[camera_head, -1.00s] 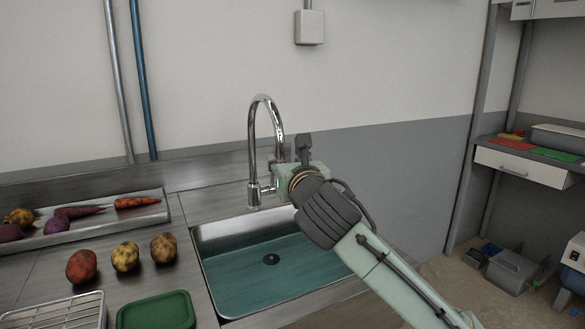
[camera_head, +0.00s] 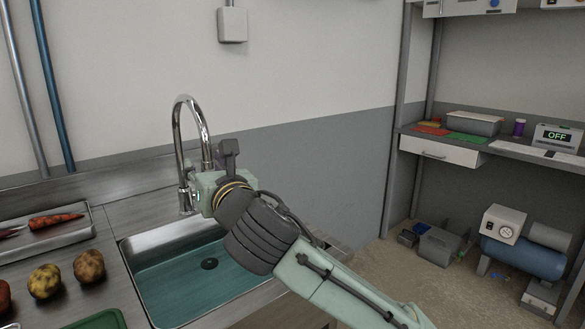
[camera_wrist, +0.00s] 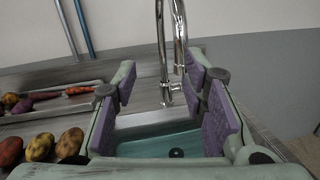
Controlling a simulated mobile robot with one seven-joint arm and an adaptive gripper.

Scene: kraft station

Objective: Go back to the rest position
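My gripper (camera_wrist: 160,105) is open in the wrist view, with its purple finger pads wide apart and nothing between them. Beyond it stand the chrome faucet (camera_wrist: 168,45) and the sink (camera_wrist: 140,148). In the head view my arm reaches in from the lower right, and its wrist end is beside the faucet (camera_head: 187,140), over the right back part of the sink (camera_head: 165,292). The fingers are mostly hidden there behind the wrist. I cannot tell from these views whether the gripper touches the faucet.
Potatoes (camera_head: 89,266) lie on the counter left of the sink, near a tray (camera_head: 75,236) with carrots and a green board (camera_head: 100,321). At the right stand a shelf (camera_head: 480,148) and a blue compressor (camera_head: 522,257).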

